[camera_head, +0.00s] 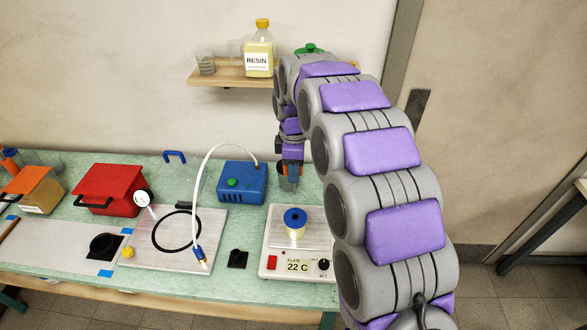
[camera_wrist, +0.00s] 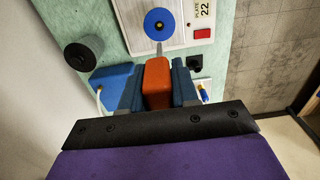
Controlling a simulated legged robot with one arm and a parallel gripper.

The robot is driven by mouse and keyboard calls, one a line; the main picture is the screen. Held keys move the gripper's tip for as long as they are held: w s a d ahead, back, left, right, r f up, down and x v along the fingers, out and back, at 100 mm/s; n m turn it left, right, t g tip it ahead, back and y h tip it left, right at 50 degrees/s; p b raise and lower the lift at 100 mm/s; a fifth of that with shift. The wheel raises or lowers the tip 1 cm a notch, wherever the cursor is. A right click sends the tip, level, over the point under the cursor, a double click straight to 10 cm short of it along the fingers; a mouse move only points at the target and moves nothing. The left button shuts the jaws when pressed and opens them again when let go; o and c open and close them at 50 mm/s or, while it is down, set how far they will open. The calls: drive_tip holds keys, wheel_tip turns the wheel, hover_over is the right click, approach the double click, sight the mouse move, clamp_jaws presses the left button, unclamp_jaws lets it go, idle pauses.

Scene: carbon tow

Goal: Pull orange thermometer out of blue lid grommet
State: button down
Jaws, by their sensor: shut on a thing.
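My gripper (camera_wrist: 158,85) is shut on the orange thermometer handle (camera_wrist: 157,78), which sits between its two blue fingers in the wrist view. A thin grey probe (camera_wrist: 159,48) extends from the handle toward the round blue lid (camera_wrist: 151,24). In the head view the lid (camera_head: 288,214) sits on a small pale yellow container (camera_head: 296,233), with a small orange-brown spot at its centre. My gripper (camera_head: 290,181) is above and behind the lid, apart from it, with orange beside its fingers. The probe's tip looks clear of the lid's centre; its exact height is hard to tell.
The container stands on a white hot plate (camera_head: 273,246) reading 22 C. A blue box (camera_head: 232,183) stands left of my gripper, with a white hose (camera_head: 196,190). A red box (camera_head: 107,190) is farther left. A wall shelf (camera_head: 230,77) holds a resin bottle (camera_head: 258,55).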

drive_tip(key=shift+r+p, duration=0.95)
drive_tip(key=shift+r, duration=0.55)
